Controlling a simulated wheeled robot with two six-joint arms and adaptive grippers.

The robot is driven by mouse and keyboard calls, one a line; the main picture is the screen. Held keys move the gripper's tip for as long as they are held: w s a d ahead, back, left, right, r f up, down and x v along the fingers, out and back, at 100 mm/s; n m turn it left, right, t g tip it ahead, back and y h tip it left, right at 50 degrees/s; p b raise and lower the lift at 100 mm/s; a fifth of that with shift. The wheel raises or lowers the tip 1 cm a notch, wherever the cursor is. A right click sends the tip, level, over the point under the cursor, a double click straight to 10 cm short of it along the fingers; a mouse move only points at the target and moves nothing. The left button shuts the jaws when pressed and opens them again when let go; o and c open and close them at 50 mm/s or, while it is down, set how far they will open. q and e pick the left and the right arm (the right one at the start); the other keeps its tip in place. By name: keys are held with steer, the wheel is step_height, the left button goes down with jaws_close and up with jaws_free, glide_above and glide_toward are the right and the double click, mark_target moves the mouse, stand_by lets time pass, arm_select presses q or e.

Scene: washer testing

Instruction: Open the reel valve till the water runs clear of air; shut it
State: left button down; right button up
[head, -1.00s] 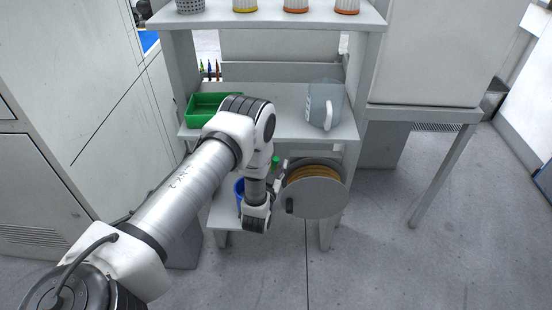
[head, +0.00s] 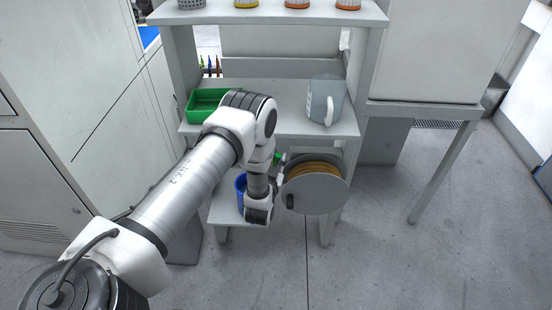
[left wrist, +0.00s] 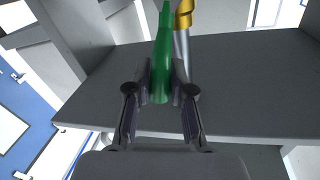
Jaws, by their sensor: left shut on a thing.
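The hose reel (head: 316,189) has a grey disc face and an orange-brown coil behind its rim. It is mounted low at the right side of the shelf unit. A green valve lever (left wrist: 163,50) stands between my left gripper's fingers (left wrist: 162,82) in the left wrist view, with both fingers against it. A brass fitting on a grey pipe (left wrist: 183,22) is just behind the lever. In the head view only a bit of green (head: 277,158) shows beside the reel, and my left gripper (head: 281,172) is partly hidden there. My right gripper is out of view.
A clear jug (head: 325,102) and a green bin (head: 204,104) stand on the middle shelf (head: 291,115). A blue container (head: 240,187) sits lower, behind my arm. A table leg (head: 428,180) stands to the right. The floor (head: 380,260) in front is clear.

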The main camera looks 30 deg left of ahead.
arm_select(q)
steer(key=shift+w+d+f+m, duration=0.25)
steer(key=shift+d+m, duration=0.25)
steer(key=shift+m, duration=0.4)
steer(key=w+d+f+m+g+y+b, duration=0.1)
steer(key=w+d+f+m+g+b, duration=0.1)
steer(key=f+m+b, duration=0.4)
steer(key=shift+d+m+g+y+b, duration=0.3)
steer(key=shift+d+m+g+b, duration=0.3)
steer(key=shift+m, duration=2.2)
steer(key=shift+d+f, duration=0.1)
steer(key=c, duration=1)
jaws_free()
steer(key=shift+w, duration=0.1)
steer(key=v, duration=1.2)
steer(key=shift+f, duration=0.1)
